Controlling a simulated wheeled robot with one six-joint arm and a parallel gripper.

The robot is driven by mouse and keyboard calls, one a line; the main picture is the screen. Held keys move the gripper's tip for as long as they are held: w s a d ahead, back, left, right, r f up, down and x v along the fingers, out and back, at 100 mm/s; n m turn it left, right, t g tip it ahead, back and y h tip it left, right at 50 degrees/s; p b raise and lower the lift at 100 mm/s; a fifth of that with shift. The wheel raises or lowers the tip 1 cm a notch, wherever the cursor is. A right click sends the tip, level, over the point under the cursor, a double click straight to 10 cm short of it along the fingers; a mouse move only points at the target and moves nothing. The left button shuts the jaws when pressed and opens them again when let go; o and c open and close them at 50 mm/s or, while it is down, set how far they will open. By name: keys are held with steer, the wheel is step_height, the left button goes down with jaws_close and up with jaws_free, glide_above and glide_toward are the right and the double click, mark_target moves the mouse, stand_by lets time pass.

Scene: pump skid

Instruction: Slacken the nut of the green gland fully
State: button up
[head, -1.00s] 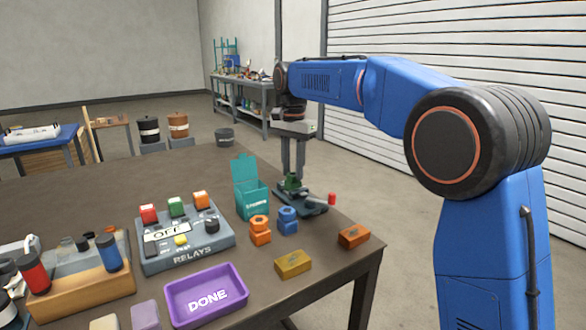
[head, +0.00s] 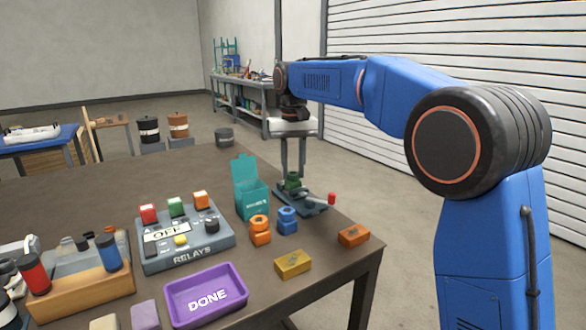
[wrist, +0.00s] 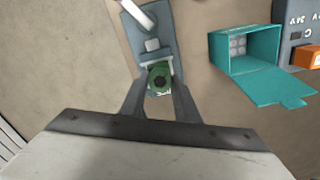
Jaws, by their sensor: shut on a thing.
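The green gland (head: 292,182) stands on a dark blue-green base plate (head: 312,208) near the right edge of the table. In the wrist view the gland's round top with a dark hole (wrist: 159,78) sits between my fingertips. My gripper (head: 293,174) points down from above and is shut on the green nut, one finger on each side. The fingers hide part of the nut's sides. A red-tipped lever (head: 331,198) is at the plate's right end in the head view.
An open teal box (head: 252,200) stands just left of the gland. Orange (head: 260,232) and blue (head: 288,222) glands stand in front of it. A grey relay box (head: 185,240), a purple DONE tray (head: 206,296) and loose blocks lie nearer. The table's right edge is close.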

mark_target(293, 172)
steer(key=n, duration=0.5)
steer(key=shift+n, duration=0.3)
steer(key=n, duration=0.4)
steer(key=shift+n, duration=0.4)
steer(key=o, duration=1.1)
steer(key=shift+c, duration=0.2)
step_height(293, 172, up, 17)
steer(key=shift+r, duration=0.15)
